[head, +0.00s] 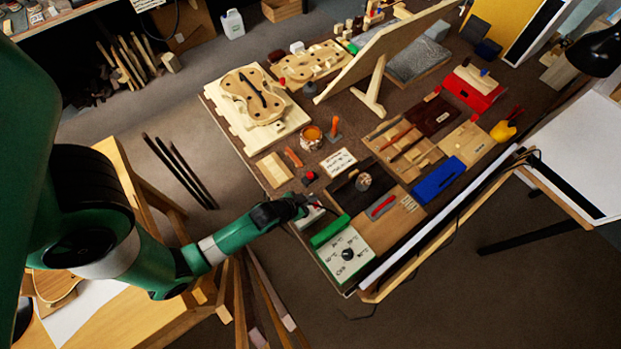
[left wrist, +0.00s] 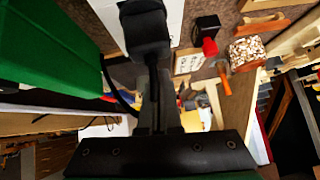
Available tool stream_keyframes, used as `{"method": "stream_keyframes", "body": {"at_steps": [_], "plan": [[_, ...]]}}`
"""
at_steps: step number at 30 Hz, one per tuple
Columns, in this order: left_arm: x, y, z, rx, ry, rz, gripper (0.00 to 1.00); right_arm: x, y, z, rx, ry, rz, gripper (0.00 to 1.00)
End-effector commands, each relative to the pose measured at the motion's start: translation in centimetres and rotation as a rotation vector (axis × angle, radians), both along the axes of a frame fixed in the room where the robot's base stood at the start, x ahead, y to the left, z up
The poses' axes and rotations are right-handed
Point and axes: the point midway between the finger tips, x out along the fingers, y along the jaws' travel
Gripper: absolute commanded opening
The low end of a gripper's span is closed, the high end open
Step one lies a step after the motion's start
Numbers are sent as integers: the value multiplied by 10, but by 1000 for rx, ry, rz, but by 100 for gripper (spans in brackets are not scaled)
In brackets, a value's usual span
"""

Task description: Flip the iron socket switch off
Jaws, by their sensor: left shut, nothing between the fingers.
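The iron socket (head: 311,217) is a small white box with a touch of red at the bench's near left edge, beside a green block. My left gripper (head: 301,203) is shut and empty, with its tip right over the socket, partly covering it. I cannot tell whether it touches. My right gripper is in neither view.
The green block (head: 330,230) and a white temperature dial box (head: 345,254) sit close by. A small black-and-red item (head: 309,178) and a white card (head: 338,161) lie behind the socket.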

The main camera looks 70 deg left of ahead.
Motion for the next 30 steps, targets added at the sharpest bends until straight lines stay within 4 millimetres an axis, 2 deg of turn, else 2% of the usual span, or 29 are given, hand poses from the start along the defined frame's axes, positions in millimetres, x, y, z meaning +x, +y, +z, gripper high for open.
{"method": "stream_keyframes", "body": {"at_steps": [1,5,16,20,22,30], "plan": [[-1,1,-10,-1,2,2,0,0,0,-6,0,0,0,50],[-1,2,-20,0,1,1,0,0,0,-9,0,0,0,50],[-2,3,-22,2,0,0,0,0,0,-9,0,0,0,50],[-3,5,-32,0,1,2,0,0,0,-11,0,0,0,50],[-4,7,-31,-1,4,1,0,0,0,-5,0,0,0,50],[-6,6,-37,-1,13,1,0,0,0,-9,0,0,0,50]]}}
